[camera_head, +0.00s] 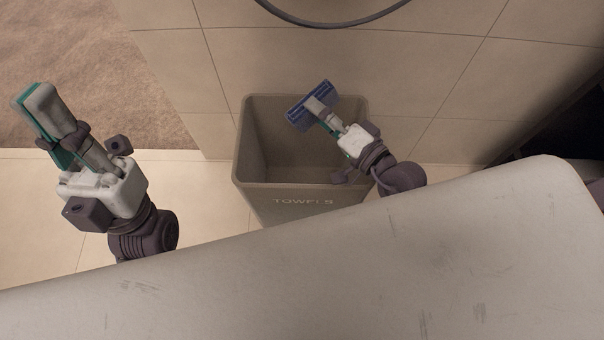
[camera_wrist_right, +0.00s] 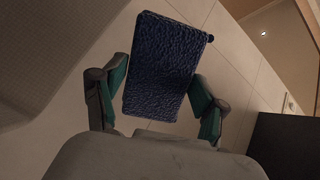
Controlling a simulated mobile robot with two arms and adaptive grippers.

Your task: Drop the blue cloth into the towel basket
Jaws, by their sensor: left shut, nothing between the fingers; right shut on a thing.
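The blue cloth (camera_head: 322,91) is a small folded piece, seen over the right rear part of the towel basket's opening. My right gripper (camera_head: 318,108) is shut on it. In the right wrist view the blue cloth (camera_wrist_right: 165,68) shows large between the two green-padded fingers (camera_wrist_right: 158,100). The towel basket (camera_head: 304,201) is a grey-brown square bin marked "TOWELS", open at the top; the part of its inside that shows looks empty. My left gripper (camera_head: 32,105) is shut and empty, well to the left of the basket.
A pale, scuffed surface (camera_head: 330,270) fills the lower part of the head view, in front of the basket. The basket stands by a tiled wall (camera_head: 400,60). A dark hose-like loop (camera_head: 335,22) shows at the top. A dark opening lies at the right.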

